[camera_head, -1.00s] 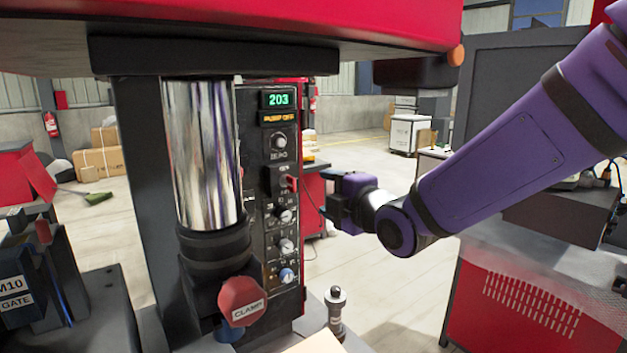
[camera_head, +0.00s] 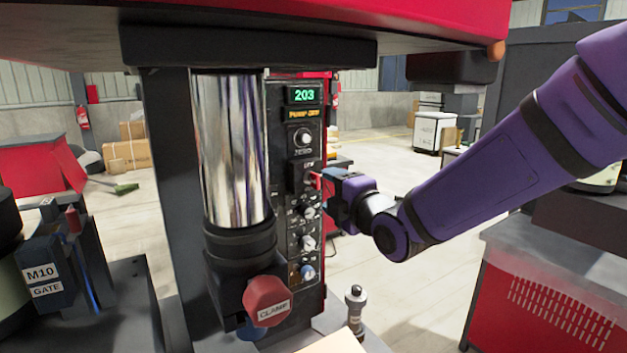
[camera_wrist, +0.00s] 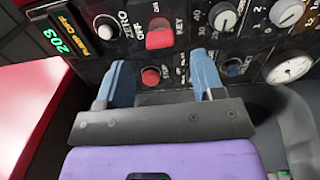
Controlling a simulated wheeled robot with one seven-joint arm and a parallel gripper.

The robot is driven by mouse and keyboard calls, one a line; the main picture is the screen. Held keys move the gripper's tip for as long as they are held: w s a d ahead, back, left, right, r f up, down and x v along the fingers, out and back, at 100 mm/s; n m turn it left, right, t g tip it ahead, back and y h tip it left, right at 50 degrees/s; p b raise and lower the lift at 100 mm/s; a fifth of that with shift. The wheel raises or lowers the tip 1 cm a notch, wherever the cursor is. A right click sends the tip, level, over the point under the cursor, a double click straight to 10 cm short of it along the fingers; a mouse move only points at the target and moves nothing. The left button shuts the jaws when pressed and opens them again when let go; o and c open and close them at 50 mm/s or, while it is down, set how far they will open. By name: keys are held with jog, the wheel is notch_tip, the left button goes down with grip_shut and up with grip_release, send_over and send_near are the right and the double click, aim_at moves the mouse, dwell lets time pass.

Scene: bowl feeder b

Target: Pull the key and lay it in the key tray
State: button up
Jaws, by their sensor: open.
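The red key (camera_wrist: 160,37) sits in the control panel under the KEY label in the wrist view. In the head view the key (camera_head: 315,180) shows as a small red piece on the panel's right side. My gripper (camera_wrist: 160,74) is open and empty, its two blue fingers spread in front of the panel. In the wrist view the key lies beyond the fingertips, and a red button (camera_wrist: 151,76) shows between the fingers. In the head view my gripper (camera_head: 328,190) is close to the key's right; contact cannot be told. I cannot make out the key tray.
The panel (camera_head: 296,150) carries several knobs and a display reading 203. A polished column (camera_head: 230,150) and a red CLAMP knob (camera_head: 268,300) stand left of it. A red overhang (camera_head: 300,22) is above. Open floor lies behind my arm.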

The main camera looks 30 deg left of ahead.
aim_at(319, 183)
jog(key=shift+x, duration=3.2)
jog(key=shift+c, duration=0.4)
grip_shut()
jog(key=shift+v, duration=3)
jog(key=shift+d, duration=0.1)
